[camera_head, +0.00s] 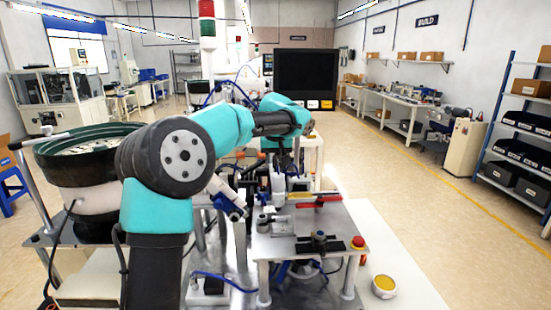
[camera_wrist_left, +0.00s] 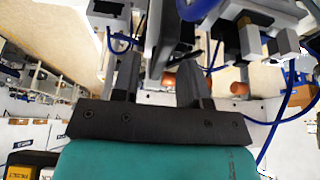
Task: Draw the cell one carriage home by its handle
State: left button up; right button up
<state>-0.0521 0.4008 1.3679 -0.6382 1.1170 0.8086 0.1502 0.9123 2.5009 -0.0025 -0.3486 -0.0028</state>
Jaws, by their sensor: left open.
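My left arm comes in from the left in the head view, and its gripper (camera_head: 281,163) points down behind the small metal fixture table (camera_head: 285,246). In the left wrist view the two dark fingers of this gripper (camera_wrist_left: 157,68) stand apart. A dark upright bar (camera_wrist_left: 165,35) shows between or beyond them; I cannot tell whether they touch it. On the fixture table are a red handle (camera_head: 319,201) and a dark clamp-like part with a knob (camera_head: 320,238). I cannot tell for sure which part is the cell one carriage or its handle. My right gripper is not in view.
A dark green-rimmed bowl feeder (camera_head: 85,140) stands left of my arm. A red button (camera_head: 358,242) sits at the table's right corner. A yellow-filled round dish (camera_head: 384,286) stands on the white surface at right. Blue hoses and metal blocks crowd the gripper.

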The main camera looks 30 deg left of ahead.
pick_arm(q)
jog(key=shift+f, duration=0.2)
grip_shut()
dwell(0.3)
